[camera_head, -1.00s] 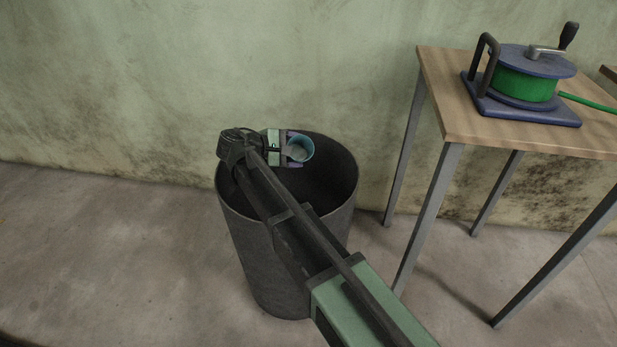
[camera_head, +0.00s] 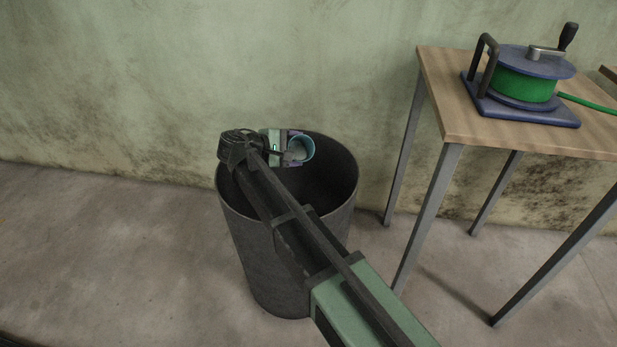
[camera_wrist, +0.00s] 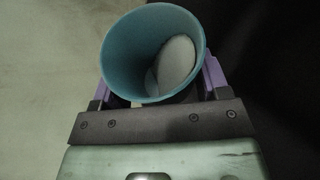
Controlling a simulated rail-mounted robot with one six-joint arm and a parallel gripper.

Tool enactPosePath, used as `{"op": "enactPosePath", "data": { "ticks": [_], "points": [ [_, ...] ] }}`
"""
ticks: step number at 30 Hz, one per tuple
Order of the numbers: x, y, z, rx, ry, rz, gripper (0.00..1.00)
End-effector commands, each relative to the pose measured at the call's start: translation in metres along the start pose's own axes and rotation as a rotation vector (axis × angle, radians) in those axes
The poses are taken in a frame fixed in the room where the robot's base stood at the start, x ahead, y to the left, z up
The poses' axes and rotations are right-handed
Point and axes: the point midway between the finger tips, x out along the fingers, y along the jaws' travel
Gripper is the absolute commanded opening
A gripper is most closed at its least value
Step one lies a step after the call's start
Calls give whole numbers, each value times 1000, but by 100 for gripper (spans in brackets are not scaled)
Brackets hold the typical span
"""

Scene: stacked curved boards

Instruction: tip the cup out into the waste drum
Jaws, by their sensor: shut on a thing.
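The blue cup (camera_head: 301,149) is held between the purple-tipped fingers of my gripper (camera_head: 292,150), over the open mouth of the waste drum (camera_head: 285,262). In the wrist view the cup (camera_wrist: 120,62) shows its open mouth, and a pale grey-white content (camera_wrist: 176,66) lies inside it. The fingers of my gripper (camera_wrist: 158,84) press on both sides of the cup. The drum is dark grey, round and upright on the floor. My arm crosses in front of its mouth and hides part of the rim. The inside of the drum is dark, and its bottom cannot be seen.
A wooden table (camera_head: 455,118) with metal legs stands to the right of the drum. A green hose reel (camera_head: 524,86) with a blue base and crank sits on it. A stained wall (camera_head: 150,80) is behind the drum. The floor at left (camera_head: 110,250) is clear.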

Motion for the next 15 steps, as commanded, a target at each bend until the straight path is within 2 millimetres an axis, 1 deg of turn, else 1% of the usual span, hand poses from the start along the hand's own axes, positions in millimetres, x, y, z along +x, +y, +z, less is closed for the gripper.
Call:
{"op": "enactPosePath", "data": {
  "ticks": [15],
  "points": [
    [-1, 3, 2, 62, 15, 26, 40]
  ]
}}
